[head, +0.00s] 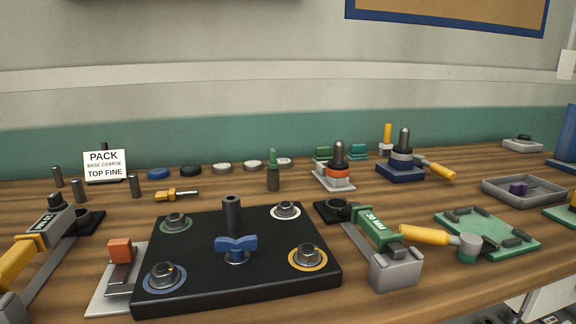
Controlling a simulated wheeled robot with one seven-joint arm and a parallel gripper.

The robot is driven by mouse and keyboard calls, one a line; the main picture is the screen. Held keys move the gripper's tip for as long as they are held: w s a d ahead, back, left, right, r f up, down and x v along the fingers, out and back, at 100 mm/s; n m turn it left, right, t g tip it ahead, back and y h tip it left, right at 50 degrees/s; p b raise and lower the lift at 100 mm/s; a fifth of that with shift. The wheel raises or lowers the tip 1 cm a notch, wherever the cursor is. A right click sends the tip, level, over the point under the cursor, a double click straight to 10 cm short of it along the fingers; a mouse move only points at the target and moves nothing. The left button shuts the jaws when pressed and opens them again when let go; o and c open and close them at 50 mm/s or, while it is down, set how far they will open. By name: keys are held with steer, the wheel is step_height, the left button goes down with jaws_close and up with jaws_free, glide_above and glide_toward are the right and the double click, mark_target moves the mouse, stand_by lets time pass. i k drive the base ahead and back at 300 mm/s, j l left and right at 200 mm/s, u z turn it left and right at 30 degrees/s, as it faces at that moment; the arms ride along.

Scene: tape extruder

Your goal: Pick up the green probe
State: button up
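A slim upright piece with a green top (273,157) stands at the back middle of the wooden bench, in a dark cylindrical base. It looks like the green probe, and its lower end is hidden in the base. My gripper is not in view.
A black plate (190,287) with bolts, a post and a blue wing knob fills the front middle. Several round discs (222,168) lie left of the green piece. A red-collared post (338,160) stands to its right. A yellow-handled hammer (424,235) lies front right.

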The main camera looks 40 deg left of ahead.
mark_target(272, 164)
steer(key=u, duration=1.85)
